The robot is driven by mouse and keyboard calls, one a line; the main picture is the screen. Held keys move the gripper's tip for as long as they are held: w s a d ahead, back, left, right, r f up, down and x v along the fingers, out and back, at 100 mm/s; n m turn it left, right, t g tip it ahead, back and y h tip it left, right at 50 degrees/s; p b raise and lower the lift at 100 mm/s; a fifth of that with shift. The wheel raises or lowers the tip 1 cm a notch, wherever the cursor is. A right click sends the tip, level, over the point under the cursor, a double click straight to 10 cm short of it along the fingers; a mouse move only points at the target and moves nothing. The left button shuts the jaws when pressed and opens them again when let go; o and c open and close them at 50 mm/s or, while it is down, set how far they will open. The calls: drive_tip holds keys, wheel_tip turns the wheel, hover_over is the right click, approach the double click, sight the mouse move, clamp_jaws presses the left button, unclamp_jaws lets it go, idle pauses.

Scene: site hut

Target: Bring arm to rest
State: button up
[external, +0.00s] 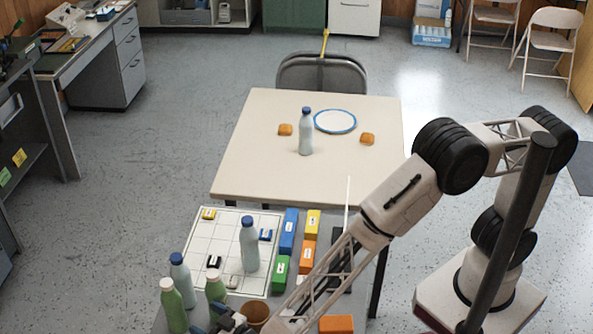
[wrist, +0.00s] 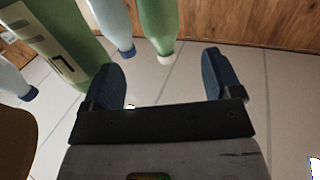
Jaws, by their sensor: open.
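My gripper (external: 225,322) is low at the bottom edge of the external view, beside the green bottles and the brown cup (external: 255,314). In the wrist view my gripper (wrist: 165,72) has its two blue fingers spread wide, with nothing between them. Beyond the fingertips are a green bottle (wrist: 158,28) and a pale blue bottle (wrist: 115,22). A large green numbered thing (wrist: 58,42) is close to the left finger; I cannot tell if they touch. My arm reaches down from the right, and part of the gripper is cut off by the frame edge.
A gridded white board (external: 215,232) holds a blue bottle (external: 249,245) and small pieces. Coloured blocks, including a blue one (external: 288,231), stand to its right. The cream table (external: 260,180) behind holds a bottle, a plate (external: 335,121) and two orange-brown items.

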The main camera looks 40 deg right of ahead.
drive_tip(key=w+d+r+n+y, duration=0.1)
drive_tip(key=w+r+y, duration=0.25)
drive_tip(key=r, duration=0.95)
drive_tip(key=w+d+r+g, duration=0.2)
drive_tip(key=w+d+r, duration=0.25)
drive_tip(key=w, duration=0.45)
drive_tip(key=w+d+r+g+h, duration=0.1)
drive_tip(key=w+d+r, duration=0.25)
drive_tip(key=d, duration=0.55)
drive_tip(key=w+d+r+g+h, duration=0.1)
drive_tip(key=w+d+r+g, duration=0.2)
drive_tip(key=d, duration=0.6)
drive_tip(key=w+d+r+h, duration=0.1)
drive_tip(key=w+d+r, duration=0.3)
drive_tip(key=d, duration=0.5)
drive_tip(key=s+d+r+m+g+h, duration=0.1)
drive_tip(key=s+d+g+h, duration=0.15)
drive_tip(key=d, duration=1.15)
drive_tip(key=s+d+r+m+g+h, duration=0.1)
drive_tip(key=s+d, duration=0.3)
drive_tip(key=d, duration=1)
drive_tip(key=s+d+f+m+g+h, duration=0.2)
drive_tip(key=s+d+m+g+h, duration=0.1)
drive_tip(key=s+d, duration=1.6)
drive_tip(key=shift+s+d+f+m+g+h, duration=0.3)
drive_tip(key=shift+s+g+h, duration=0.15)
drive_tip(key=shift+g+h, duration=0.25)
